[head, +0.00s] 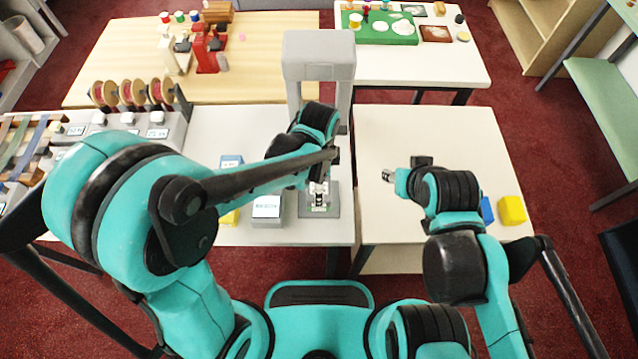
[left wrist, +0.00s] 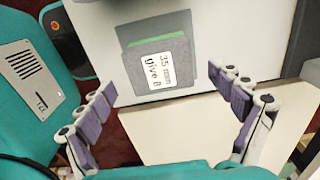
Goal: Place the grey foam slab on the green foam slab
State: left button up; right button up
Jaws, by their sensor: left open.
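The grey foam slab (left wrist: 175,50) carries a white label, "35 mm give 8". A strip of the green foam slab (left wrist: 150,35) shows along its upper edge in the left wrist view. The grey slab appears to lie on the green one, slightly offset; most of the green slab is hidden. My left gripper (left wrist: 172,98) is open, its fingers spread either side of the stack and apart from the grey slab. In the head view my left gripper (head: 318,194) is over the stack, near the table's right edge. My right gripper (head: 387,175) is over the right table; its jaws are too small to read.
A pale labelled block (head: 266,207) stands left of the stack, with a yellow block (head: 229,218) and a blue block (head: 231,161) near it. A grey arch (head: 318,48) rises behind. Another yellow block (head: 512,210) is on the right table, which is mostly clear.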

pick_arm(q)
notch_tip(320, 180, up, 9)
jog(key=p, duration=0.3)
jog(key=s+a+r+n+t, duration=0.2)
jog(key=a+r+n+t, duration=0.1)
jog(key=a+n, duration=0.6)
jog(key=s+a+r+n+t, duration=0.3)
jog(key=a+r+n+t, duration=0.1)
jog(key=a+n, duration=0.4)
jog(key=shift+a+n, duration=0.4)
jog(key=shift+n, duration=0.1)
jog(key=shift+s, duration=0.1)
